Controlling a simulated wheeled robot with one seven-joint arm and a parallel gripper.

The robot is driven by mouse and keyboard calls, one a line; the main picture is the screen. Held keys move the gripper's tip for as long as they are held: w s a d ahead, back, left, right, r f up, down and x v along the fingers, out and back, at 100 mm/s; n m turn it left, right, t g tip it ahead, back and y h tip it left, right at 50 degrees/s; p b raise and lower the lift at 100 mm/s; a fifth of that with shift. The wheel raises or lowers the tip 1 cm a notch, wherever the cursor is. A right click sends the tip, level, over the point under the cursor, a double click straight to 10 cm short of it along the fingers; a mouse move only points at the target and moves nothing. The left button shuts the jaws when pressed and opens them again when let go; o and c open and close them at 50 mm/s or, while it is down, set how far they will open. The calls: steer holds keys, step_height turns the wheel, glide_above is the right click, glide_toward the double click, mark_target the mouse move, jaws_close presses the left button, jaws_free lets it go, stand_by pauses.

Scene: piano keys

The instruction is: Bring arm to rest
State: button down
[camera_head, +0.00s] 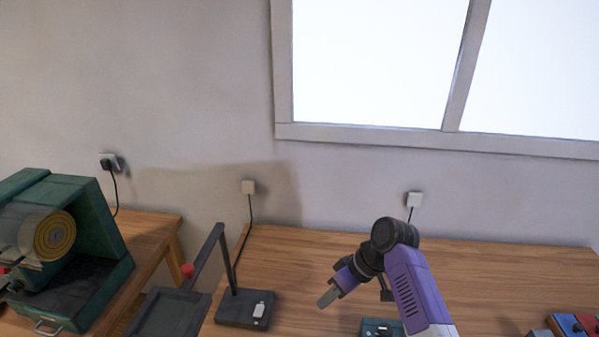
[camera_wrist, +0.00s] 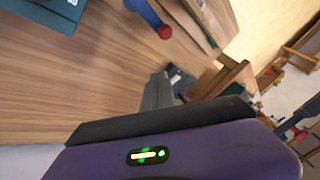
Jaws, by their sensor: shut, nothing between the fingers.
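My arm (camera_head: 415,285), purple with black joints, reaches up from the bottom of the head view and bends down to the left. My gripper (camera_head: 327,299) is at its end, over the wooden table and pointing down-left. Its grey fingers are shut together with nothing between them. It is apart from the things around it and appears raised above the tabletop.
A dark lamp-like stand (camera_head: 245,309) is left of the gripper. A teal box (camera_head: 380,328) lies below the arm. Coloured blocks (camera_head: 575,325) are at the lower right. A green machine (camera_head: 95,225) stands at far left. The tabletop (camera_head: 300,262) behind the gripper is clear.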

steer(key=w+d+r+m+t, duration=0.2)
steer(key=w+r+m+t, duration=0.15)
steer(key=w+t, duration=0.45)
steer(key=s+d+m+t+h+b, duration=0.1)
steer(key=s+d+t+h+b, duration=0.1)
steer(key=s, duration=1.5)
steer(key=s+d+m+t+h+b, duration=0.2)
steer(key=s+d+b, duration=0.1)
steer(key=s, duration=1.5)
steer(key=s+d+m+t+h+b, duration=0.1)
steer(key=s+d+t+h+b, duration=0.1)
steer(key=s, duration=1.6)
steer(key=shift+d, duration=0.75)
